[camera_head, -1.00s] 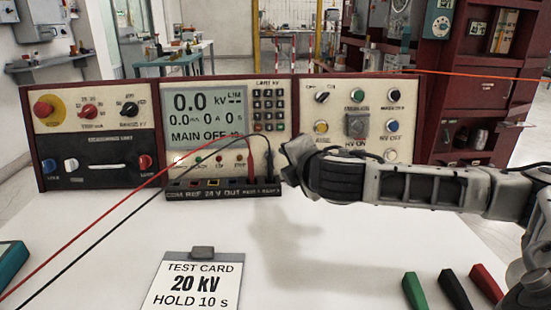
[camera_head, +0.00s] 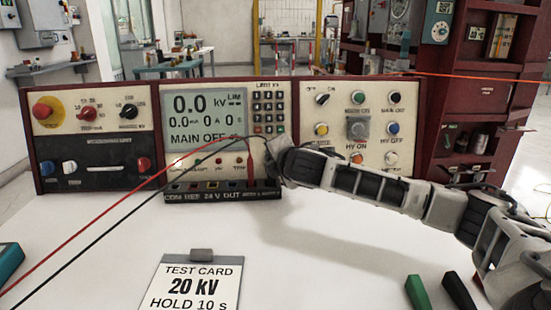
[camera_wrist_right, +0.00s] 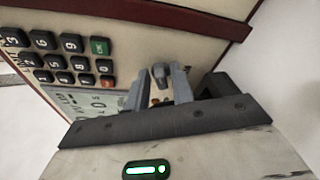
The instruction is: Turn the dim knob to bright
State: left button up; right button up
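My right gripper (camera_head: 270,152) is at the lower right of the middle panel, below the keypad, and hides what lies behind it in the head view. In the right wrist view its two fingers (camera_wrist_right: 163,92) stand apart. A small grey knob-like part (camera_wrist_right: 159,72) shows between or just beyond them; I cannot tell if they touch it. No dim or bright marking is readable, so I cannot confirm that this is the dim knob or read its position. My left gripper is not in view.
The keypad (camera_head: 268,108) and the display (camera_head: 204,115), reading MAIN OFF, are close to the gripper. Red and black leads run to the socket strip (camera_head: 215,195) below. A test card (camera_head: 190,285) and green and black handles (camera_head: 417,292) lie on the white table.

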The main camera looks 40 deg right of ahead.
grip_shut()
jog(key=shift+s+f+m, duration=0.1)
jog(key=shift+f+m, duration=0.15)
jog(key=shift+m, duration=0.75)
jog(key=shift+r+m+t, duration=0.1)
jog(key=shift+m+t, duration=0.2)
jog(key=shift+m, duration=0.1)
jog(key=shift+o, duration=1.8)
grip_release()
jog(key=shift+s, duration=0.1)
jog(key=v, duration=1.5)
jog(key=shift+s+p, duration=0.35)
jog(key=shift+p, duration=0.05)
jog(key=shift+r, duration=0.1)
